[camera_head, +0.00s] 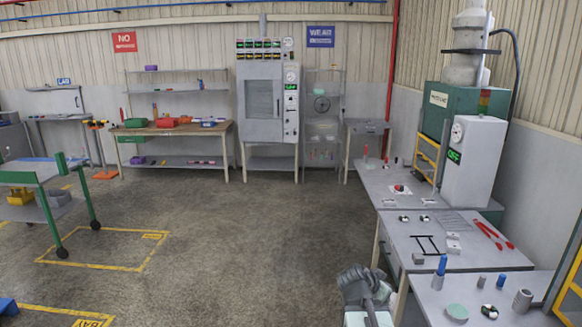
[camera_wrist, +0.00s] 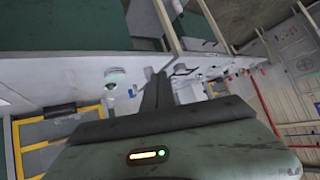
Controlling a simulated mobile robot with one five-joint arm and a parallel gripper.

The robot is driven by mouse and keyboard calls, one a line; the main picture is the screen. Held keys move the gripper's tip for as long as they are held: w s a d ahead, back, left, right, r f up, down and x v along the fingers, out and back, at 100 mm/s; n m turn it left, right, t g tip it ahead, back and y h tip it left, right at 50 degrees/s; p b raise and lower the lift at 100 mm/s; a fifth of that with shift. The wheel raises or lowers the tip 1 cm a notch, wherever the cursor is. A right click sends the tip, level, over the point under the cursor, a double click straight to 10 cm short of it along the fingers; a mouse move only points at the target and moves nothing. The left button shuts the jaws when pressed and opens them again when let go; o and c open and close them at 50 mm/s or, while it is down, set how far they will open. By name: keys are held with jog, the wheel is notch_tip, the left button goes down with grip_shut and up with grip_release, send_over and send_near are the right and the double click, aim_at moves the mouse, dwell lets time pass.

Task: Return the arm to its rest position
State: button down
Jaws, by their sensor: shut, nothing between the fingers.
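My gripper (camera_wrist: 158,76) shows in the wrist view with its two dark fingers together and nothing between them. It points toward a pale workbench, which appears tilted in that view. In the head view, part of my grey arm (camera_head: 366,296) is at the bottom edge, right of centre, beside the near left corner of the right-hand bench (camera_head: 408,285). The arm looks folded close to my body. I cannot make out the fingertips in the head view. Whether the arm touches the bench cannot be told.
The bench carries a pale green disc (camera_head: 457,312), a blue-topped bottle (camera_head: 439,272) and red-handled pliers (camera_head: 487,230). A yellow frame (camera_head: 570,283) stands at the right edge. A green-framed cart (camera_head: 40,185) is at the left. The floor (camera_head: 240,230) between is clear.

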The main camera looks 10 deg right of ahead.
jog(key=a+f+n+g+y, duration=0.1)
jog(key=a+f+n+y, duration=0.15)
jog(key=a, duration=0.55)
jog(key=a+f+n+y, duration=0.1)
jog(key=a+f+n, duration=0.15)
jog(key=a, duration=0.45)
jog(key=s+a+f+n+g+y, duration=0.2)
jog(key=s+a+n, duration=0.2)
jog(key=a, duration=0.2)
jog(key=s+a+f+n+g+y, duration=0.2)
jog(key=s+a+n+y, duration=0.1)
jog(key=a, duration=0.4)
jog(key=shift+s+a+n, duration=0.15)
jog(key=shift+s+n, duration=0.6)
jog(key=shift+n, duration=0.15)
jog(key=shift+y, duration=0.25)
